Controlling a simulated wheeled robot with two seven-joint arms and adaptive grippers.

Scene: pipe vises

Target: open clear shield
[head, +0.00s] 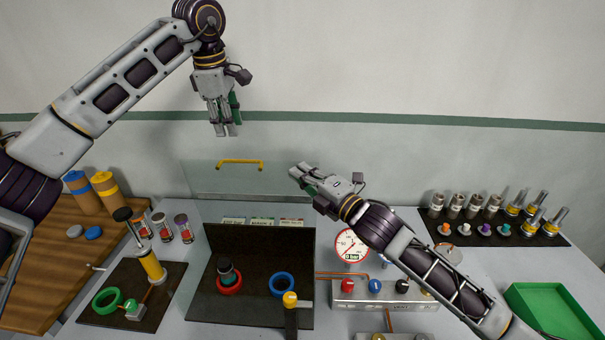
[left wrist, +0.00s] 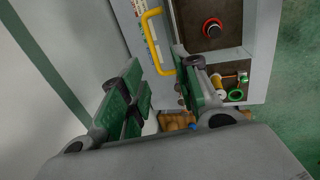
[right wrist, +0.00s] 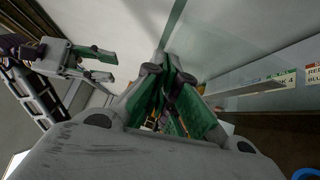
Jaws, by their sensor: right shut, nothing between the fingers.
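The clear shield (head: 215,180) is a see-through pane with a yellow handle (head: 240,163) along its top edge. It rises behind and above the dark work bay. The yellow handle also shows in the left wrist view (left wrist: 150,38), just beyond my left fingers. My left gripper (head: 228,133) hangs fingers-down above the handle, apart from it; its fingers are open and empty in the left wrist view (left wrist: 160,92). My right gripper (head: 297,171) is shut and empty near the pane's right edge; whether it touches the pane cannot be told.
The dark bay (head: 258,250) holds a red ring (head: 229,286) and a blue ring (head: 282,285). A pressure gauge (head: 350,245) and a knob panel (head: 375,290) stand to its right. A green tray (head: 550,308) is at far right. Free air lies above the bench.

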